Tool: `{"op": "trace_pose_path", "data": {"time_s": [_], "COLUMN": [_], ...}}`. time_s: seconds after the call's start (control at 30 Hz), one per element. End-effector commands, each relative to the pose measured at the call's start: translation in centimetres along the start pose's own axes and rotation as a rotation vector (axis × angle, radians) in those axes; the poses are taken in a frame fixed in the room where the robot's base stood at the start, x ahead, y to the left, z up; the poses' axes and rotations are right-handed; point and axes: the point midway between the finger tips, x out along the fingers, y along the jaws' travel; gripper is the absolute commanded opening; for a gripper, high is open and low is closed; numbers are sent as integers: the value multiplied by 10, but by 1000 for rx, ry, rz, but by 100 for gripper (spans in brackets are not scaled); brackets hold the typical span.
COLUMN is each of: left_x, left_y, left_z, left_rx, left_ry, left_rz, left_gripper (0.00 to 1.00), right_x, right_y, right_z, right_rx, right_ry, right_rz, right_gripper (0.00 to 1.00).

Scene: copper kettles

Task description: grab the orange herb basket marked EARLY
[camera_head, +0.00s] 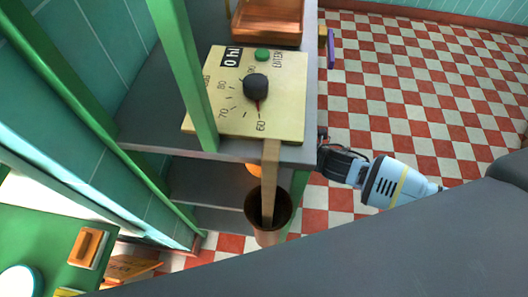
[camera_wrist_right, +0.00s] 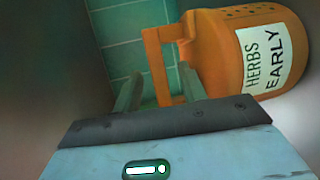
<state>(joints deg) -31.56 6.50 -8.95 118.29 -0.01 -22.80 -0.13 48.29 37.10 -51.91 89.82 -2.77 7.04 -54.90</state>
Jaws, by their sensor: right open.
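The orange herb basket (camera_wrist_right: 222,55) is at the upper right of the right wrist view. Its white label reads HERBS EARLY, and its squared handle (camera_wrist_right: 153,60) sticks out to the left. My right gripper (camera_wrist_right: 158,84) is open, with its two fingers pointing toward the handle. The handle's upright bar appears between the fingers, but I cannot tell whether it is touched. In the head view my right arm (camera_head: 395,185) reaches to the shelf's right side, and its fingers are hidden. A small orange patch (camera_head: 254,169) shows under the top board; I cannot tell if it is the basket. My left gripper is out of view.
A grey shelf unit (camera_head: 225,148) with green posts carries a cream dial panel (camera_head: 290,105) and a copper-coloured tray (camera_head: 268,32). A brown bucket (camera_head: 267,236) stands below its front edge. A green table (camera_head: 35,240) is at lower left. Checkered floor (camera_head: 420,90) lies open to the right.

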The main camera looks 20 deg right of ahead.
Motion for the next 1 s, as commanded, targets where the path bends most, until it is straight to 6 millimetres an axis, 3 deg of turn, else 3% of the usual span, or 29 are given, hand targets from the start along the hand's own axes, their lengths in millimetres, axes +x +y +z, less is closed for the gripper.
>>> {"op": "trace_pose_path", "data": {"time_s": [0.23,0.57,1.0], "left_x": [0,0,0], "left_y": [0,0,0], "left_z": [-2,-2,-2], "left_rx": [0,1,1], "left_ry": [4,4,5], "left_rz": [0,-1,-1], "left_gripper": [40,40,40], "right_x": [2,1,1], "right_y": [0,0,0], "right_z": [0,0,0], "right_rx": [0,0,-1], "right_ry": [0,0,0], "right_rz": [1,1,1], "right_gripper": [42,0,0]}}
